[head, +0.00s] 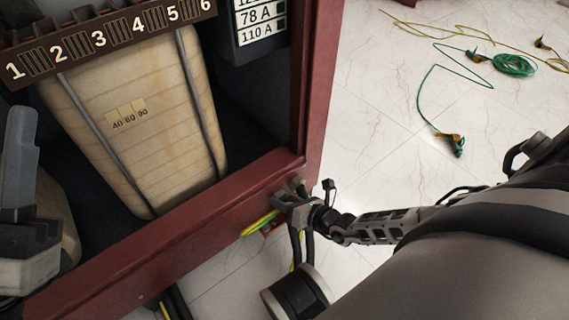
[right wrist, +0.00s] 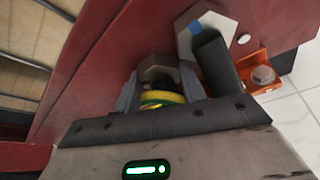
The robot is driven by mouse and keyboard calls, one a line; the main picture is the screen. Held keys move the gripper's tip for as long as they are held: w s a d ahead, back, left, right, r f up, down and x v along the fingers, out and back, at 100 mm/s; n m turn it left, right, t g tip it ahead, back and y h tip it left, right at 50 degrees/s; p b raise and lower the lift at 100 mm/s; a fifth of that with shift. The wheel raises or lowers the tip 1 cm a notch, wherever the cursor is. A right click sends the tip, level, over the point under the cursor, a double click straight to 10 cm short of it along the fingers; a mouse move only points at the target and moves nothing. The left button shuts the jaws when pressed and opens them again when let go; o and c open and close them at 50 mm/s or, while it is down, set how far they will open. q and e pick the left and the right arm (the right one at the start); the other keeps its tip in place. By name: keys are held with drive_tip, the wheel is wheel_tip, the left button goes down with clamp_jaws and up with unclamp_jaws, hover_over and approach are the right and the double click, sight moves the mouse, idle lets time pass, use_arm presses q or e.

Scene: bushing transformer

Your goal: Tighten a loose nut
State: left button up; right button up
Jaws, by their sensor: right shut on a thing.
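The nut (right wrist: 158,74) is a dull grey-brown hex piece on the side of the red frame, seen in the right wrist view. A yellow-green ring (right wrist: 160,99), like a cable lug or striped wire, sits right at it on the gripper's side. My right gripper (right wrist: 160,86) has one finger on each side of the nut and is shut on it. In the head view this gripper (head: 288,196) is at the frame's outer side, and the nut is too small to make out. My left gripper (head: 20,165) is partly in view at the left edge, with one grey finger pointing up.
The red frame (head: 240,205) surrounds a beige ribbed block (head: 135,110) below a numbered strip (head: 110,40). An orange bracket (right wrist: 254,72) with a bolt is beside my right gripper. Green and yellow cables (head: 512,66) lie on the pale floor (head: 385,115), otherwise clear.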

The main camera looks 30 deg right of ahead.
drive_tip(key=m+y, duration=0.2)
drive_tip(key=m, duration=0.2)
drive_tip(key=shift+f+t, duration=0.15)
drive_tip(key=shift+t, duration=0.15)
drive_tip(key=m+t+y, duration=0.1)
drive_tip(key=m, duration=0.3)
drive_tip(key=shift+s+y, duration=0.1)
drive_tip(key=shift+y, duration=0.3)
drive_tip(key=o, duration=0.7)
